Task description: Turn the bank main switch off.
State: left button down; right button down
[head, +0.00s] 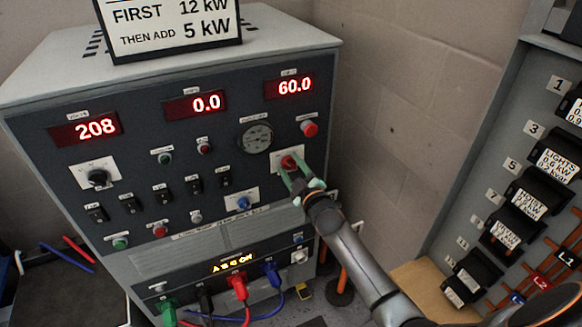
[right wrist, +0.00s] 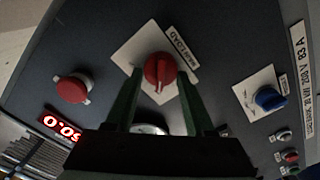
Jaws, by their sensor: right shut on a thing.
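A red rotary switch (head: 289,162) sits on a white plate at the right of the grey cabinet's front panel. In the right wrist view the red knob (right wrist: 160,70) stands between two green fingers, its ridge pointing roughly down the picture. A label beside it seems to end in "LOAD". My right gripper (head: 296,173) is shut on this red knob, with a fingertip at each side. I cannot tell which switch position the ridge marks. My left gripper is not in view.
A red push button (head: 310,129) and a dial gauge (head: 256,137) are close by. A blue knob (head: 243,203) is lower left. Red displays read 208, 0.0 and 60.0. Coloured cables (head: 239,288) plug in below. A breaker panel (head: 538,160) stands at right.

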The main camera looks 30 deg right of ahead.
jog(key=shift+c, duration=1.3)
grip_release()
jog(key=s, duration=1.2)
jog(key=shift+s+a, duration=0.25)
jog(key=shift+a, duration=0.1)
jog(key=s+a+f+m+g+y, duration=0.1)
jog(key=s+a+f+m+g, duration=0.2)
jog(key=s+a+f, duration=0.4)
jog(key=s+a+f+m+g+y, duration=0.2)
jog(key=s+a+f+g, duration=0.4)
jog(key=s+f, duration=0.6)
jog(key=s+m, duration=0.1)
jog(key=s, duration=0.2)
jog(key=shift+a+f+m+p, duration=0.3)
jog(key=shift+a+f+p, duration=0.05)
jog(key=shift+f, duration=0.05)
